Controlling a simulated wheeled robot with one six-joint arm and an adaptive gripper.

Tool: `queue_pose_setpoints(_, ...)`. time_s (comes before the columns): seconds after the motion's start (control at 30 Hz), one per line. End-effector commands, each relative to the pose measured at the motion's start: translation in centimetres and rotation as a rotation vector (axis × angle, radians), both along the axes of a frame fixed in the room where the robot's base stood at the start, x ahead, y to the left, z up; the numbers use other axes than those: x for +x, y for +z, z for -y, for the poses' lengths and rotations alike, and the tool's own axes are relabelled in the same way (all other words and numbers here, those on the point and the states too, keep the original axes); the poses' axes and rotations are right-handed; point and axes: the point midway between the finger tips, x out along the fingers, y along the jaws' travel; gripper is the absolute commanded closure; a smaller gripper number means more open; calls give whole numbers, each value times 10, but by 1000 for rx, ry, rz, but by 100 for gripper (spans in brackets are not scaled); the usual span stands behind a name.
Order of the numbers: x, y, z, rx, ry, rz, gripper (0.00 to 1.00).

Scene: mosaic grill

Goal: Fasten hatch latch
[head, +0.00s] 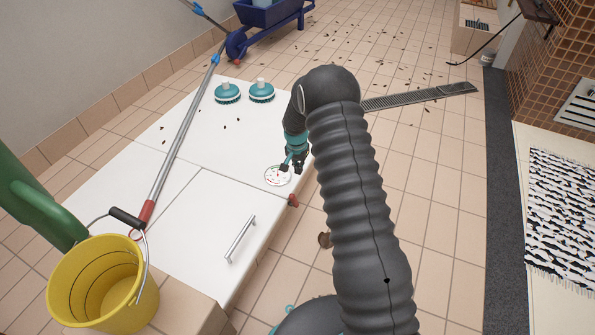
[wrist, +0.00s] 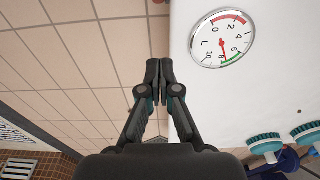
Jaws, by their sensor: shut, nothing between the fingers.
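The white hatch (head: 209,224) with a metal bar handle (head: 240,239) lies closed-looking in the near part of a low white cabinet top. A small red piece (head: 293,200), perhaps the latch, sits at the cabinet's right edge near the hatch's far corner. I cannot tell how it is turned, and it does not show in the wrist view. My gripper (head: 289,166) is just beyond the red piece, above the cabinet's right edge by a round gauge (head: 278,176). In the wrist view my gripper (wrist: 159,72) is shut and empty, with the gauge (wrist: 221,39) to its right.
Two teal brushes (head: 245,92) stand on the cabinet's far end. A long pole (head: 183,130) lies along its left side. A yellow bucket (head: 103,285) is at the near left. Tiled floor (head: 440,190) is open to the right, with a drain grate (head: 420,97).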

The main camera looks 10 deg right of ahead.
Motion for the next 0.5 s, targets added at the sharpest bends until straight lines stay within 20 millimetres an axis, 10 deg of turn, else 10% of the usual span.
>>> queue_pose_setpoints(0.5,-7,-80,-5,-1,5,-2,100)
